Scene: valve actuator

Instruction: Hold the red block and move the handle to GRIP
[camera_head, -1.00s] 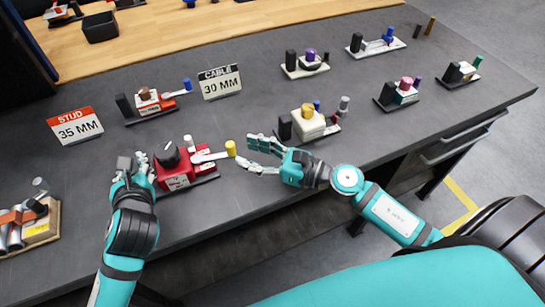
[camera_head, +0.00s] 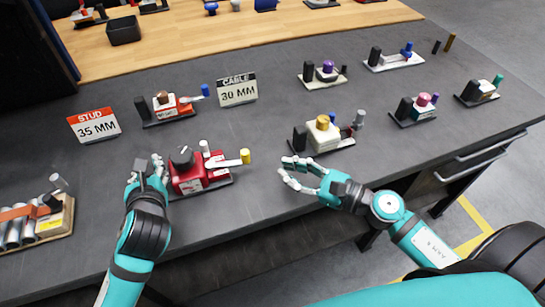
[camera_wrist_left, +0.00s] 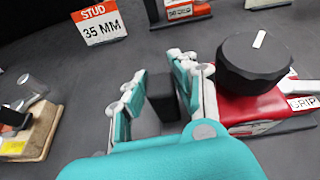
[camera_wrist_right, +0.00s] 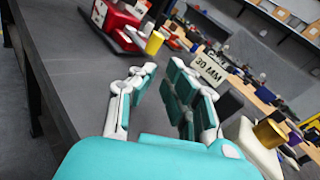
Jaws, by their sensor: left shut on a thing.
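The red block (camera_head: 187,176) sits on a dark base near the table's front edge, with a black knob (camera_wrist_left: 256,62) on top. Its pale handle (camera_head: 224,163) points right and ends in a yellow knob (camera_head: 245,156). The yellow knob also shows in the right wrist view (camera_wrist_right: 154,43). A label reading GRIP (camera_wrist_left: 304,103) is partly visible beside the block. My left gripper (camera_head: 147,168) is shut on the black post (camera_wrist_left: 162,97) at the base's left end. My right gripper (camera_head: 296,173) is open and empty, right of the yellow knob and apart from it.
A cream block device (camera_head: 323,136) stands just behind my right gripper. Behind the red block are a STUD 35 MM sign (camera_head: 94,125), a CABLE 30 MM sign (camera_head: 237,90) and another red-and-white device (camera_head: 172,107). A tray with cylinders (camera_head: 37,222) lies at left.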

